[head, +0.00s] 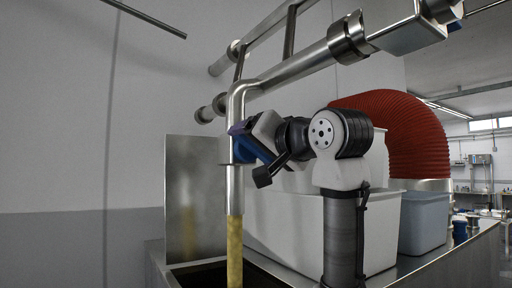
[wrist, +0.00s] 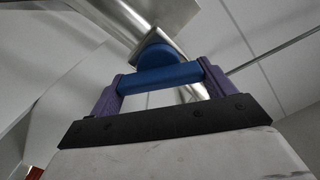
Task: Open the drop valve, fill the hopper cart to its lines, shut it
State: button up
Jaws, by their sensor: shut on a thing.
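The steel drop pipe (head: 236,195) comes down from the overhead pipework. A yellow column (head: 235,252) hangs below its mouth and reaches down to the dark opening of a steel-rimmed container (head: 212,275), which seems to be the hopper cart. Its contents and any fill lines are not visible. My gripper (head: 241,140) is beside the upper part of the drop pipe. In the wrist view the purple fingers of my gripper (wrist: 160,84) are shut on a blue handle (wrist: 158,78), with a rounded blue part behind it. The handle appears to be the valve's; its exact setting is unclear.
A steel panel (head: 190,195) stands behind the drop pipe. White bins (head: 285,220) and a grey-blue bin (head: 424,222) stand on the right. A red ribbed hose (head: 405,125) arches behind my arm. Steel pipes (head: 300,65) run overhead.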

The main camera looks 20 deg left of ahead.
dwell(0.4)
jog(key=o, duration=0.9)
jog(key=b+v, duration=0.5)
jog(key=v, duration=0.8)
jog(key=shift+s+d, duration=0.25)
jog(key=shift+d, duration=0.05)
